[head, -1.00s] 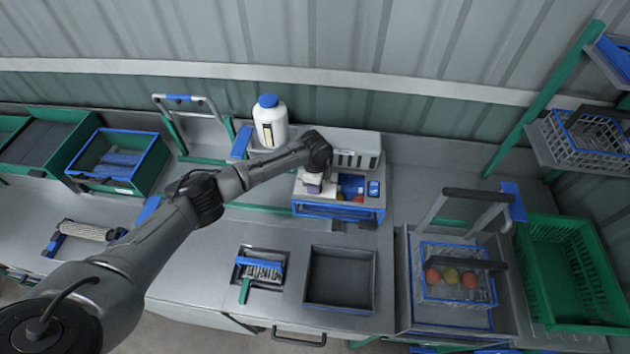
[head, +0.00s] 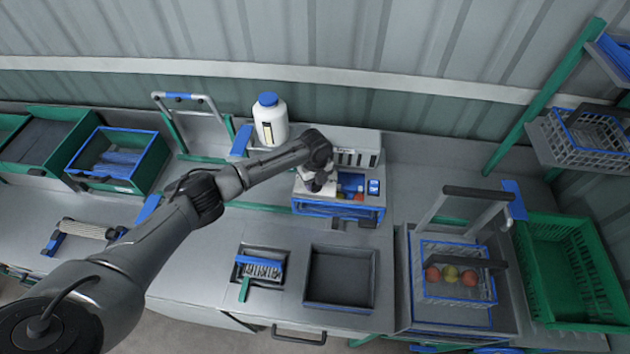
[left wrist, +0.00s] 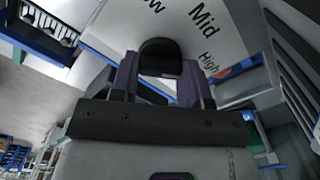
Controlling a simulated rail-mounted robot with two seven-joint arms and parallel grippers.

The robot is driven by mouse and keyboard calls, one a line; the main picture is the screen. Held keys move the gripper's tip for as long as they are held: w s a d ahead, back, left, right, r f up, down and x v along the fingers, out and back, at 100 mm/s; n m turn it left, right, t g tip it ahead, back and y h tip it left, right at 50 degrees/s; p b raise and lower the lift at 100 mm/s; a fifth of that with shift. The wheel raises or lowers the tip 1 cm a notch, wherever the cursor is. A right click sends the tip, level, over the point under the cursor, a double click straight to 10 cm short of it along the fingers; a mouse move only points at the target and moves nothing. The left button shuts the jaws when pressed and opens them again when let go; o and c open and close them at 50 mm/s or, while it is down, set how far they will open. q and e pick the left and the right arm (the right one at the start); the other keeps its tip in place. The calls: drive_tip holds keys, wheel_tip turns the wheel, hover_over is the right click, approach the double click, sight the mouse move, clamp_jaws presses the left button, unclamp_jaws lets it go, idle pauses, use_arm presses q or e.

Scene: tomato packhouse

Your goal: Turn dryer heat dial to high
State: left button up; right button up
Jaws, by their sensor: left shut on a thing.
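The dryer (head: 345,209) is a box with a pale top and blue trim at the back middle of the bench. My left gripper (head: 316,185) reaches down onto its top left part. In the left wrist view, the two fingers of my left gripper (left wrist: 160,82) are closed on the sides of a black heat dial (left wrist: 160,52). The dial sits on a pale panel (left wrist: 185,28) printed "Mid" and "High", with a cut-off word ending in "w". The dial's pointer is not clear to me. In the head view the gripper hides the dial. My right gripper is not in view.
A white bottle with a blue cap (head: 270,120) stands behind my left forearm. A brush in a tray (head: 261,266) and an empty grey tray (head: 340,305) lie in front of the dryer. A wire basket with round fruit (head: 457,298) and a green crate (head: 540,225) stand at right.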

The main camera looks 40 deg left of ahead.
use_arm(q)
drive_tip(key=shift+d+r+m, duration=0.1)
drive_tip(key=shift+r+m, duration=0.05)
drive_tip(key=shift+m, duration=0.55)
drive_tip(key=o, duration=0.9)
drive_tip(key=shift+r+b, duration=0.55)
drive_tip(key=shift+r, duration=6.3)
